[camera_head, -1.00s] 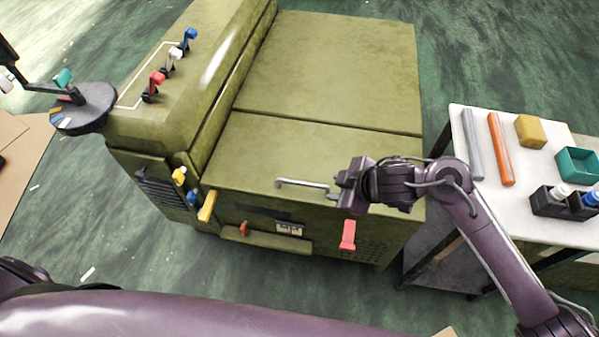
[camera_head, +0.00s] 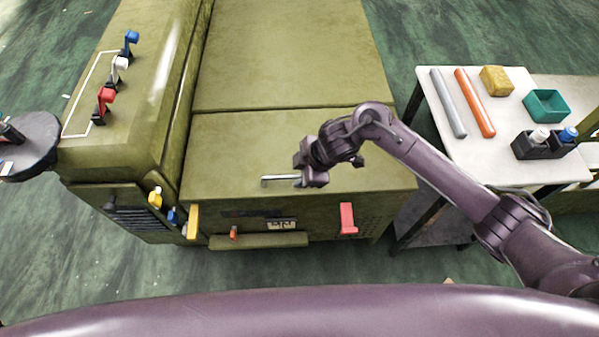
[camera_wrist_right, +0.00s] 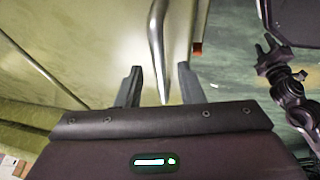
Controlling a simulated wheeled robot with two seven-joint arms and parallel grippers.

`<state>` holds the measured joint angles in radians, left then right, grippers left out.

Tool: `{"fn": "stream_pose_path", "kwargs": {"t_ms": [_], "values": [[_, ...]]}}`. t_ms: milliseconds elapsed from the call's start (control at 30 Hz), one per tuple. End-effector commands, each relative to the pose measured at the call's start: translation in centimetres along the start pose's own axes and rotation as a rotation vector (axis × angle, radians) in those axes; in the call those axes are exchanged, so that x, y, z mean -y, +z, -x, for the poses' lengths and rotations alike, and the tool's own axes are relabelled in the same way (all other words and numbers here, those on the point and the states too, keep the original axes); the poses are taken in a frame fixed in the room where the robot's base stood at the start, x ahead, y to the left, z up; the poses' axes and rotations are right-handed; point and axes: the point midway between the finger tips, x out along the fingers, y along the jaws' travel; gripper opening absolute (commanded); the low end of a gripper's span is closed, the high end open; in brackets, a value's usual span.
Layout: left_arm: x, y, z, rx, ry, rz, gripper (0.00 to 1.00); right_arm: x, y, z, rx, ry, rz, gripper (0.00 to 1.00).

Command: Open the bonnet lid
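The bonnet lid (camera_head: 240,145) is the olive-green front panel on top of the chassis. It lies flat and looks shut. A metal bar handle (camera_head: 279,179) runs along its front edge; in the right wrist view the handle (camera_wrist_right: 157,38) runs up between the fingers. My right gripper (camera_head: 303,175) is at the handle's right end, and its front hides that end. In the right wrist view its two fingers (camera_wrist_right: 160,85) are apart, one on each side of the bar, with gaps visible.
A red lever (camera_head: 347,218) and a yellow lever (camera_head: 193,221) stick out from the chassis front. A white table (camera_head: 475,155) with rods, a teal bin (camera_head: 546,105) and a black holder stands at the right. A round dark tray (camera_head: 35,140) is at far left.

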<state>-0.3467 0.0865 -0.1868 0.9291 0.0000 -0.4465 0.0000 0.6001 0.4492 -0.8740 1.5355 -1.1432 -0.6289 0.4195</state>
Motion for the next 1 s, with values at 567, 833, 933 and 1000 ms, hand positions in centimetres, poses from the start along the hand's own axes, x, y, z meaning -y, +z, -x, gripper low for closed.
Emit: {"fn": "stream_pose_path", "kwargs": {"t_ms": [567, 833, 933, 1000], "values": [[0.01, -0.19, 0.06, -0.002, 0.0, 0.001, 0.36, 0.0, -0.01, -0.19, 0.0, 0.0, 0.0, 0.0], [0.01, -0.19, 0.12, -0.002, 0.0, 0.001, 0.36, 0.0, -0.03, -0.13, 0.0, 0.0, 0.0, 0.0], [0.01, -0.16, 0.49, -0.003, 0.0, 0.001, 0.36, 0.07, -0.15, 0.14, 0.0, -0.005, -0.002, 0.0], [0.01, 0.12, 0.93, -0.001, 0.0, 0.001, 0.36, 0.19, -0.31, 0.52, -0.001, -0.012, -0.005, 0.0]]}}
